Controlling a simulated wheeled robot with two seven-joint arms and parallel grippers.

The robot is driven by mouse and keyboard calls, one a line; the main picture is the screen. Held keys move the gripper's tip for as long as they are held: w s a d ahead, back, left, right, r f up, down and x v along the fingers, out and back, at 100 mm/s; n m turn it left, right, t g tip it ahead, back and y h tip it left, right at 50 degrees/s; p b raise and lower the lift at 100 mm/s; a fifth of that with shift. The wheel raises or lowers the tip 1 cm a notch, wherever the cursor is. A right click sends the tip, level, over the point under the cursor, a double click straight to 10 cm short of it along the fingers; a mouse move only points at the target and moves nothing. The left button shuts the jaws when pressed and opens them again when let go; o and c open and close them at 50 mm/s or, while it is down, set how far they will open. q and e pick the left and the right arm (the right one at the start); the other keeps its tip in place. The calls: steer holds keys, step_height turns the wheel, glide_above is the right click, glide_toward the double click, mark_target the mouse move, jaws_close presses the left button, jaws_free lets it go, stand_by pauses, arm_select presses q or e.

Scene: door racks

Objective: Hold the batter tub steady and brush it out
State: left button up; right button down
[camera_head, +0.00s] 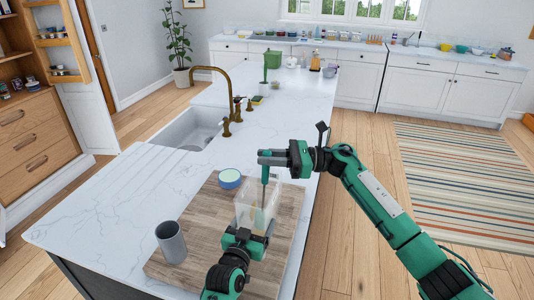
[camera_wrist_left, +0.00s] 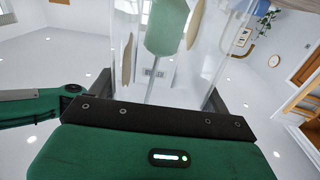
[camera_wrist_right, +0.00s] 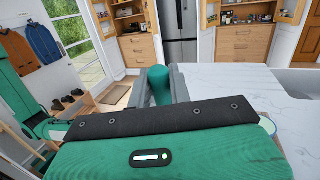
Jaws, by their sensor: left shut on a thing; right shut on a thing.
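The clear batter tub (camera_head: 243,211) stands on the wooden board, with pale beige smears on its walls. My left gripper (camera_head: 246,236) is shut on the tub's near side. In the left wrist view the see-through tub (camera_wrist_left: 205,60) fills the space between the fingers, with beige patches on it. My right gripper (camera_head: 272,158) is above the tub, shut on the green handle of a brush (camera_head: 265,176). The brush points down into the tub; its pale green head (camera_wrist_left: 167,28) shows through the wall. The green handle (camera_wrist_right: 158,85) shows between the right fingers. Whether the brush touches a wall is unclear.
A grey cup (camera_head: 171,242) and a round tub with a pale green top and blue side (camera_head: 230,179) stand on the wooden board (camera_head: 205,215). The sink (camera_head: 193,127) and brass tap lie beyond. The white counter left of the board is clear.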

steer(key=shift+s+d, duration=0.15)
stand_by(0.5)
steer(key=shift+s+d, duration=0.25)
steer(key=shift+d, duration=0.3)
steer(key=shift+r, duration=0.2)
step_height(320, 180, up, 8)
step_height(320, 180, down, 8)
steer(key=shift+f, duration=0.25)
stand_by(3.4)
steer(key=shift+a, duration=0.1)
steer(key=shift+w+a, duration=0.25)
steer(key=shift+a, duration=0.4)
